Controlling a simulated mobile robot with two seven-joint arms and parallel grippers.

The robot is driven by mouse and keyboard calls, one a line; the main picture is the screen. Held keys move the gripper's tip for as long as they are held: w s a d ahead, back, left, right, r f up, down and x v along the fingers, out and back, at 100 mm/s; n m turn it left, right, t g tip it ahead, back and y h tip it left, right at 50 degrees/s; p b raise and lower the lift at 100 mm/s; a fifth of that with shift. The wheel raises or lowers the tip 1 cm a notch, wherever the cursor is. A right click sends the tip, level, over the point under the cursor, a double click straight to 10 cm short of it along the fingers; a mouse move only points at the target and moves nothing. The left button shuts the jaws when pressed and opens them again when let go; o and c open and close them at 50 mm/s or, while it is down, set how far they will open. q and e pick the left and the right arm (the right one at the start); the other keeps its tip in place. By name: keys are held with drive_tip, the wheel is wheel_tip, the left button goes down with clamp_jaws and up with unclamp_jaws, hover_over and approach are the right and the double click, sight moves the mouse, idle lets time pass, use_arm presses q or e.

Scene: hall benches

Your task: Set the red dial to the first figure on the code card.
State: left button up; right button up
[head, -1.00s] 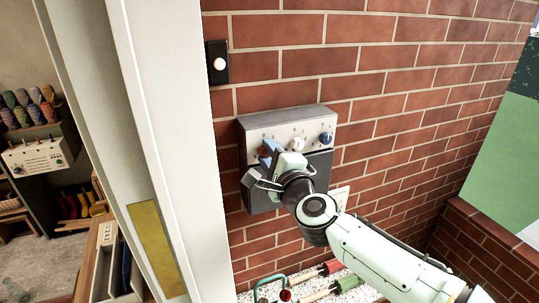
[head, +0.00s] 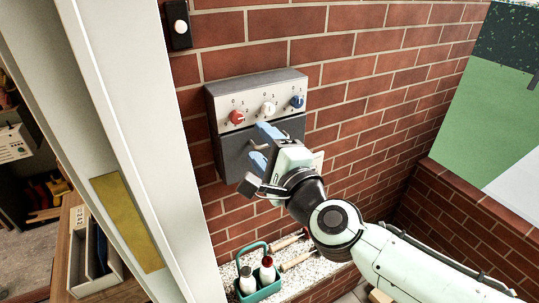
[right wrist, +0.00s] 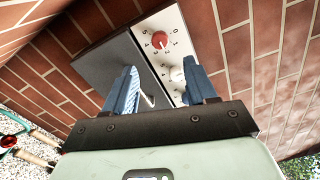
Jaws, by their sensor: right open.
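A grey wall box (head: 257,83) carries the red dial (head: 237,117) at the left of its pale sloped face, with small figures around it. The red dial also shows in the right wrist view (right wrist: 160,40), uncovered. I cannot tell its setting for sure. My right gripper (head: 262,146) is open and empty, below and right of the red dial, in front of the box's dark lower front. Its blue fingers stand apart in the right wrist view (right wrist: 160,72). A small white card (head: 80,215) with figures too small to read surely is at the lower left. My left gripper is not in view.
A white dial (head: 268,108) and a blue dial (head: 297,101) sit right of the red one. A pale door frame (head: 125,130) stands left. A teal caddy (head: 262,287) with bottles stands on the speckled ledge below. A button plate (head: 179,26) is above.

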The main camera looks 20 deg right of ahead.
drive_tip(key=s, duration=0.2)
drive_tip(key=shift+s+d, duration=0.25)
drive_tip(key=shift+s, duration=0.15)
